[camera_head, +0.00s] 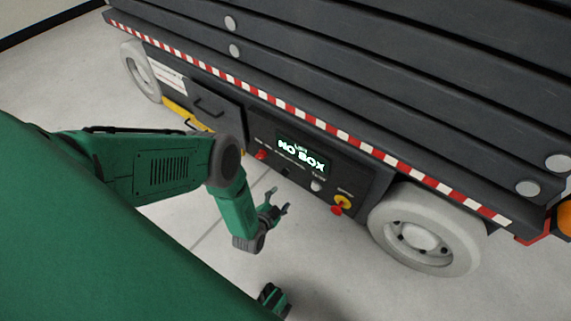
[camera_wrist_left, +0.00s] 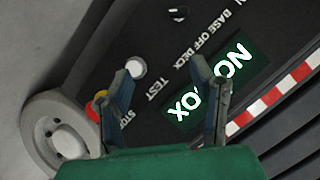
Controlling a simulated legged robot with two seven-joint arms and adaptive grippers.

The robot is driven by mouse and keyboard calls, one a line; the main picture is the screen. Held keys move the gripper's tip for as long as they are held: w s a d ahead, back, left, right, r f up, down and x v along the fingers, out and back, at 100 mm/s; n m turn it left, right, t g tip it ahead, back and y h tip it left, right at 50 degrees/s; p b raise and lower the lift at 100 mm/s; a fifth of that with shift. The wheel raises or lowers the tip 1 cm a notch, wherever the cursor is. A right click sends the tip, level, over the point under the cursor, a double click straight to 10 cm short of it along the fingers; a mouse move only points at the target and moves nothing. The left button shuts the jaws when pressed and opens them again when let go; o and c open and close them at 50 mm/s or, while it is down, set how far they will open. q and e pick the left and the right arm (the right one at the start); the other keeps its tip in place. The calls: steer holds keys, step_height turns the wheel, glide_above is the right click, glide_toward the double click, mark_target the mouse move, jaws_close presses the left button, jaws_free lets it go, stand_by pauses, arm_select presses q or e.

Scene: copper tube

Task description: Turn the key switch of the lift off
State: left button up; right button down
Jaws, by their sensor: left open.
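The lift's control panel (camera_head: 310,168) is on its dark side. In the left wrist view, the key switch (camera_wrist_left: 177,13), a small dark knob by the label "BASE OFF DECK", is at the top edge. Which position it points to cannot be told. In the head view, the switch (camera_head: 286,172) is a tiny dark spot below the display. My left gripper (camera_head: 279,200) is open and empty, in front of and below the panel. Its two fingers (camera_wrist_left: 162,75) frame part of the panel in the wrist view, with the knob beyond them. No contact with the knob shows.
A white test button (camera_head: 316,186), a red stop button (camera_head: 340,207) on yellow and another red button (camera_head: 261,155) sit on the panel, near the lit display (camera_head: 301,157). A wheel (camera_head: 425,230) stands to the right. A dark green part of mine shows at the bottom.

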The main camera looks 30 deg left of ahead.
mark_target(283, 176)
arm_select(q)
steer(key=shift+m+t+y, duration=0.3)
steer(key=shift+t+y, duration=0.3)
steer(key=w+a+f+b, duration=0.2)
steer(key=w+b, duration=0.1)
steer(key=w, duration=0.1)
steer(key=w+a+f+b, duration=0.2)
steer(key=w, duration=0.2)
steer(key=w+a+f+b, duration=0.1)
steer(key=w+a+b, duration=0.1)
steer(key=w+b, duration=0.1)
steer(key=shift+b+x, duration=0.35)
steer(key=shift+x, duration=0.5)
steer(key=shift+w+a+f, duration=0.15)
steer(key=shift+w, duration=0.2)
arm_select(e)
step_height(283, 176, down, 10)
steer(key=shift+a, duration=0.15)
arm_select(q)
steer(key=c, duration=1.1)
